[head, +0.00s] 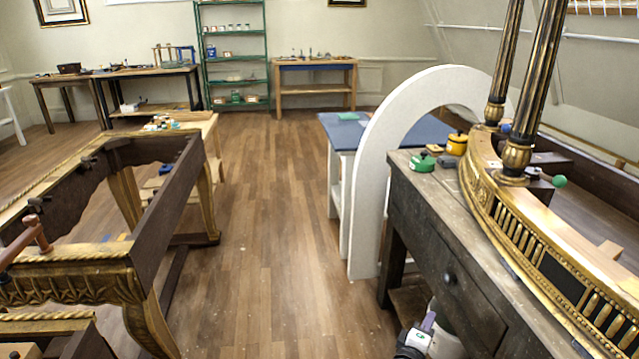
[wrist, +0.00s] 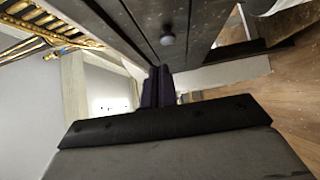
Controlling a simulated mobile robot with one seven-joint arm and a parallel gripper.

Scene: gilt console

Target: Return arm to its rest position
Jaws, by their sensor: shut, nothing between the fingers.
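My gripper (head: 429,320) shows at the bottom of the head view, low beside the dark wooden workbench (head: 443,240). Its dark fingers stand together in the middle of the wrist view (wrist: 158,86), shut with nothing between them. The bench front with its round drawer knob (wrist: 167,39) fills the top of the wrist view. Most of my arm lies below the head view's edge.
The gilt console (head: 540,220) with tall columns stands on the workbench. A green item (head: 422,162) and a yellow container (head: 457,144) sit there too. A white arch (head: 370,190) stands behind. A gilt table frame (head: 150,240) is left. Wooden floor (head: 275,230) between is clear.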

